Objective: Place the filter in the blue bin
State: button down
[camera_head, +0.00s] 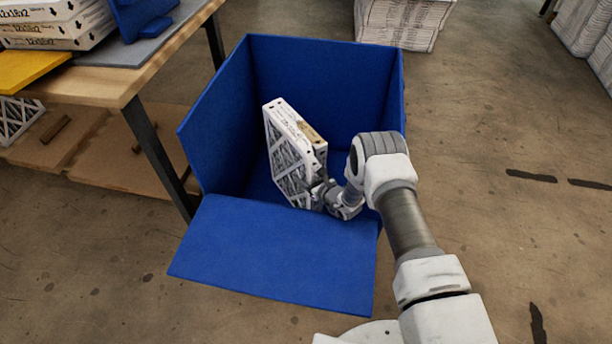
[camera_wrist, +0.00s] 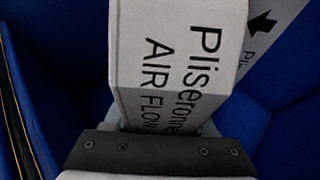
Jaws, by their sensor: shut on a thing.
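The filter (camera_head: 288,147) is a white framed panel with a lattice face. It stands upright and tilted inside the blue bin (camera_head: 325,62), whose front flap is folded down. My gripper (camera_head: 322,193) is shut on the filter's near lower edge, within the bin's walls. In the wrist view the filter (camera_wrist: 180,50) fills the middle, with black lettering on its edge, and blue bin walls (camera_wrist: 60,60) lie around it. The fingertips are mostly hidden. I cannot tell whether the filter touches the bin floor.
A wooden table (camera_head: 110,82) with stacked filter boxes (camera_head: 55,30) and a yellow board (camera_head: 28,70) stands to the left of the bin. More stacked filters (camera_head: 400,22) are behind the bin. The concrete floor on the right is mostly clear.

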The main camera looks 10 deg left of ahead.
jog(key=c, duration=0.5)
grip_release()
jog(key=shift+r, duration=0.1)
jog(key=p+v, duration=0.1)
jog(key=v, duration=0.3)
jog(key=p+v, duration=0.2)
jog(key=v, duration=0.2)
jog(key=r+p+v, duration=0.1)
jog(key=p+v, duration=0.1)
jog(key=v, duration=0.2)
